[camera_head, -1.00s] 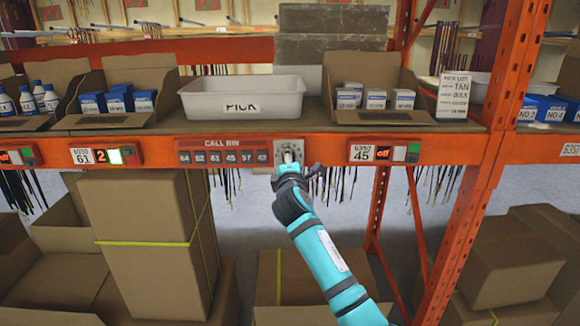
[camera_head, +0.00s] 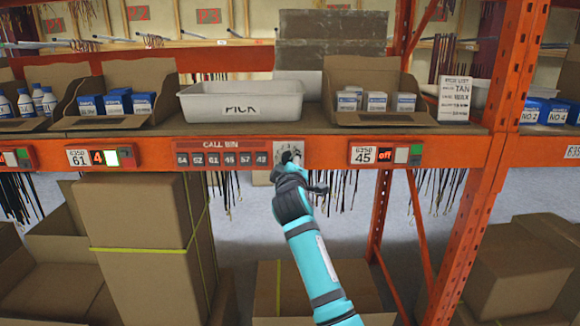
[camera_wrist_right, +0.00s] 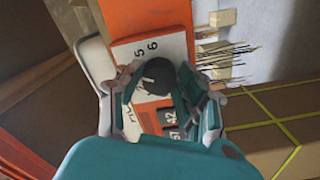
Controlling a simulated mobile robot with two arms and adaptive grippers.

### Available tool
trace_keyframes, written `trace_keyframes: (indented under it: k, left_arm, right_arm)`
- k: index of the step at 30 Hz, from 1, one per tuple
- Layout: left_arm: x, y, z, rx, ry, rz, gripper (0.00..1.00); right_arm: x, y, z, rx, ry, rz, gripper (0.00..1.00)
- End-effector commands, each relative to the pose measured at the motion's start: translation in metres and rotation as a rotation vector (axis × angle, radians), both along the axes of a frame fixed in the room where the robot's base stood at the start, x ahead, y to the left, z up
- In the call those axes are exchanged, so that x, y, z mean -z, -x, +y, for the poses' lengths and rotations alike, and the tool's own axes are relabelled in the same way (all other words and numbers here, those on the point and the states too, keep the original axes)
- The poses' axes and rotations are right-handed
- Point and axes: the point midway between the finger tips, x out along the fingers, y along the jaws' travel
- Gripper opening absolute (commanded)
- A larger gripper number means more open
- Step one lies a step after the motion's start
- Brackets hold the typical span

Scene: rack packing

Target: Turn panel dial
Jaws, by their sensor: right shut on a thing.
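The panel dial is a dark round knob (camera_wrist_right: 157,76) on a white plate (camera_wrist_right: 172,47) marked with numbers; 5 and 6 show in the right wrist view. In the head view the plate (camera_head: 281,149) sits on the orange shelf beam, right of the red CALL BIN strip (camera_head: 221,145). My right gripper (camera_head: 291,158) reaches up to the plate and hides most of the knob. In the right wrist view its fingers (camera_wrist_right: 166,95) are on either side of the knob, shut on it. My left gripper is not in view.
Small display panels sit on the beam: number 61 (camera_head: 77,158) reads 4, number 45 (camera_head: 365,155) reads off. Above are a white PICK bin (camera_head: 240,88) and open cartons with blue-white boxes (camera_head: 376,101). Tall cartons (camera_head: 135,215) stand below left. An orange post (camera_head: 490,160) stands right.

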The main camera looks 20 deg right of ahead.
Motion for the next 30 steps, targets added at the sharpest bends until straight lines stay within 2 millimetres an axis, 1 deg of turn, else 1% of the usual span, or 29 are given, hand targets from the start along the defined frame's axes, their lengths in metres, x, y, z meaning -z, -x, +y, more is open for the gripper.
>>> trace_keyframes:
  k: [1, 16, 17, 21, 22, 30]
  left_arm:
    - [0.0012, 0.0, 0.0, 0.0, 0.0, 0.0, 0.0]
    - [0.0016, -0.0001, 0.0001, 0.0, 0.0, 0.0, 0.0]
    - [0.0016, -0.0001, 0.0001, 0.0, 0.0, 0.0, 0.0]
    - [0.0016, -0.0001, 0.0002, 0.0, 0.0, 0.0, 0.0]
    - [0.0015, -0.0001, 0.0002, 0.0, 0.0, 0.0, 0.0]
    - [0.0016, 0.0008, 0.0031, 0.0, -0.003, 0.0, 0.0]
  right_arm:
    - [0.0033, -0.0002, 0.0002, 0.0, -0.01, 0.003, 0.05]
    - [0.0032, -0.0001, 0.0001, 0.001, -0.025, -0.001, 0.05]
    - [0.0032, -0.0001, 0.0001, 0.001, -0.025, -0.001, 0.39]
    - [0.0026, -0.0001, 0.0003, 0.001, -0.024, -0.002, 0.58]
    - [0.0023, -0.0001, 0.0002, 0.0, -0.024, -0.002, 0.59]
    - [0.0011, 0.001, 0.0006, 0.0, -0.024, -0.004, 0.59]
